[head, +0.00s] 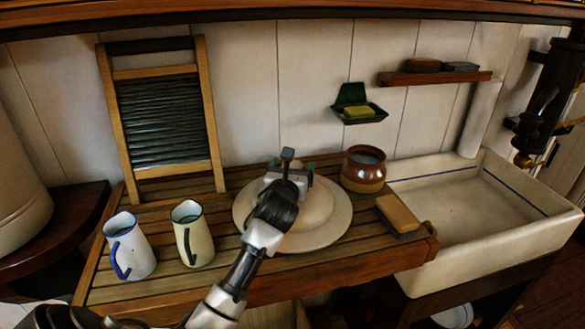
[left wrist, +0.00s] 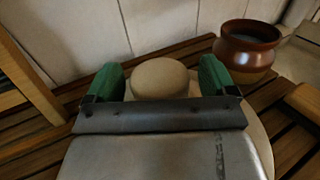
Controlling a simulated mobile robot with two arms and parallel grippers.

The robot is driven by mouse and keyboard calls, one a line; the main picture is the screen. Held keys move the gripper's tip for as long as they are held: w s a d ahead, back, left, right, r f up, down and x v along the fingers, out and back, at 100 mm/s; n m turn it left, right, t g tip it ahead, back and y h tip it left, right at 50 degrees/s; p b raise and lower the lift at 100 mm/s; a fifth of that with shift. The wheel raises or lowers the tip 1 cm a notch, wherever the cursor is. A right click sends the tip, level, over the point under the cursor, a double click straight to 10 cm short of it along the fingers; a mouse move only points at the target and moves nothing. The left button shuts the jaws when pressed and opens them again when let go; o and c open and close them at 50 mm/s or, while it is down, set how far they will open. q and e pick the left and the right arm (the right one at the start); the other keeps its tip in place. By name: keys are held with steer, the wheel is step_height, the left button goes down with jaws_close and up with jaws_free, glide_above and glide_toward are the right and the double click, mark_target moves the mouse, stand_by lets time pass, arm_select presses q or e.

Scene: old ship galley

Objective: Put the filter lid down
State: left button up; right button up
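The filter lid (head: 335,222) is a wide, round cream disc with a raised middle. It lies flat on the slatted wooden drainboard (head: 165,275), in the middle of the head view. My left gripper (head: 290,172) is over the lid's centre. In the left wrist view, the lid's rounded knob (left wrist: 160,78) shows between the green fingertips, with a narrow gap on each side, so the gripper looks open around it. My gripper and arm hide part of the lid in both views. My right gripper does not show.
A brown crock (head: 363,172) stands close behind the lid at the right. A wooden brush or block (head: 398,214) lies to its right, beside the sink (head: 470,205). Two enamel jugs (head: 129,246) (head: 192,234) stand at the left. A washboard (head: 160,118) leans on the wall.

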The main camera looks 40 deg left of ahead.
arm_select(q)
steer(key=shift+s+d, duration=0.1)
steer(key=shift+s, duration=0.25)
steer(key=b+v, duration=0.2)
steer(key=v, duration=0.9)
steer(key=shift+s, duration=0.1)
